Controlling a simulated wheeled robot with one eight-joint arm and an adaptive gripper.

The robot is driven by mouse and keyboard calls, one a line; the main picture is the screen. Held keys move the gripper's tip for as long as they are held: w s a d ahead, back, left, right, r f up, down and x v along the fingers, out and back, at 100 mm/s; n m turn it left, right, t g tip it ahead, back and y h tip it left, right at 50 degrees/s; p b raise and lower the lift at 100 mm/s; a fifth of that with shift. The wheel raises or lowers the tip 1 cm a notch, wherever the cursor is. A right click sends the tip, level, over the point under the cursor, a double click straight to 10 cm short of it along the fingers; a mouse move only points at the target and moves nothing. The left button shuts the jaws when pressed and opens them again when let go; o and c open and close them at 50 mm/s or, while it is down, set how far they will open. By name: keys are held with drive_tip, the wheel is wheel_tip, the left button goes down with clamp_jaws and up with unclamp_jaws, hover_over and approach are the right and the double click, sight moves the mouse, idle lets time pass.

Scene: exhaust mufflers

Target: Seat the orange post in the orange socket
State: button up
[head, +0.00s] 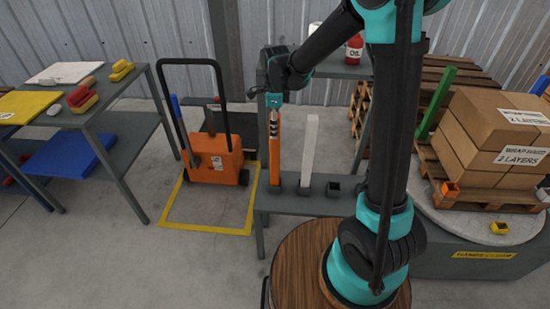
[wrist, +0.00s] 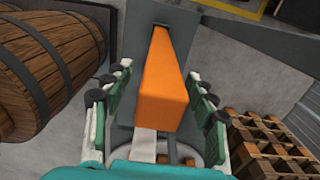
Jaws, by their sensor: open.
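The orange post (head: 274,155) stands upright at the left end of a grey bench, its foot at a dark holder. My gripper (head: 273,118) is over its upper end, pointing down. In the wrist view the orange post (wrist: 160,85) runs between the fingers of my gripper (wrist: 157,80), which are open with a gap on each side. A small orange socket (head: 450,188) sits on the pallet at the right, beside the stacked boxes.
A white post (head: 309,150) stands close right of the orange one, with an empty dark holder (head: 333,188) beyond it. A green post (head: 437,103) stands by the boxes (head: 490,135). A yellow socket (head: 499,228) lies on the round table. An orange cart (head: 212,160) stands left.

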sight(274, 144)
wheel_tip(274, 144, down, 4)
drive_tip(key=shift+f, duration=0.1)
drive_tip(key=shift+c, duration=0.3)
clamp_jaws()
